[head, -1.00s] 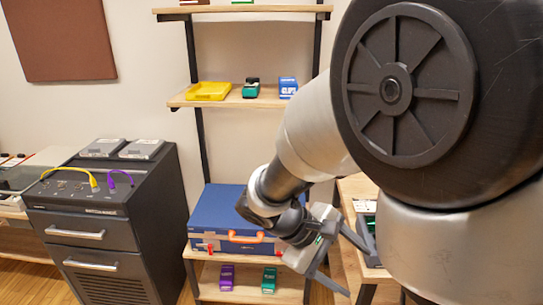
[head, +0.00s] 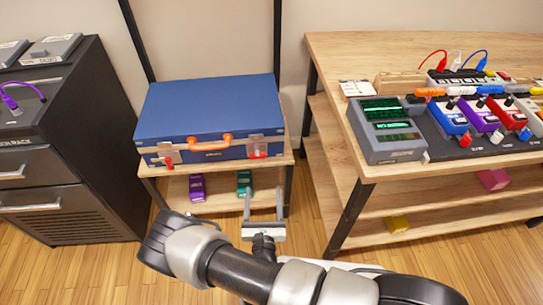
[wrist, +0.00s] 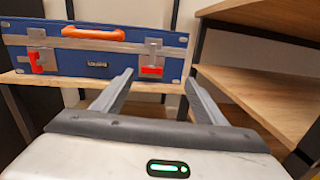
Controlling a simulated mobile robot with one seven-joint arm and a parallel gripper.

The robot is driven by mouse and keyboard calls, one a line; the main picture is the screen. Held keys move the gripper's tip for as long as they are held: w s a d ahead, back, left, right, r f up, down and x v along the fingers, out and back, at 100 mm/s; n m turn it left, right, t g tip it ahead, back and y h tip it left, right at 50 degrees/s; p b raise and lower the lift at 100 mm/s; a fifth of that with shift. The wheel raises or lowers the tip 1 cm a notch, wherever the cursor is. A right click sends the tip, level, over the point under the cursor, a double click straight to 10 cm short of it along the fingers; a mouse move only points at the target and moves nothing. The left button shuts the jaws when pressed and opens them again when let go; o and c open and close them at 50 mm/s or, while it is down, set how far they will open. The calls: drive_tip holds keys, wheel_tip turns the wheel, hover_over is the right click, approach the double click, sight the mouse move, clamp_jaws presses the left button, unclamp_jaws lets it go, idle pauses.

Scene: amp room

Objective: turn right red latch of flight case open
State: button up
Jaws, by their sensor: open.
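The blue flight case (head: 212,105) lies closed on a wooden shelf, with an orange handle (head: 208,143) on its front. Its right red latch (head: 257,150) sits on a metal plate at the front right; it also shows in the wrist view (wrist: 151,71). The left red latch (head: 168,160) is at the front left and shows in the wrist view (wrist: 36,62). My gripper (head: 263,192) is open and empty, in front of and below the right latch, apart from the case. In the wrist view its fingers (wrist: 158,92) spread to either side just below the right latch.
Purple (head: 197,188) and green (head: 244,183) pedals lie on the shelf below the case. A wooden bench (head: 335,150) with pedals and a grey device stands to the right. A black cabinet (head: 65,140) stands left. Dark shelf posts (head: 277,45) rise beside the case.

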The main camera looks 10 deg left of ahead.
sight(258, 157)
drive_tip(key=shift+n+g+y, duration=0.4)
drive_tip(key=shift+n+y, duration=0.3)
drive_tip(key=shift+y, duration=0.1)
drive_tip(key=f+b+x, duration=0.1)
drive_tip(key=x, duration=0.4)
drive_tip(key=f+b+x, duration=0.1)
drive_tip(key=x, duration=0.5)
drive_tip(key=f+b+x, duration=0.1)
drive_tip(key=b+x, duration=0.1)
drive_tip(key=x, duration=0.4)
drive_tip(key=shift+s+a, duration=0.1)
drive_tip(key=c, duration=1.1)
drive_tip(key=shift+o, duration=0.2)
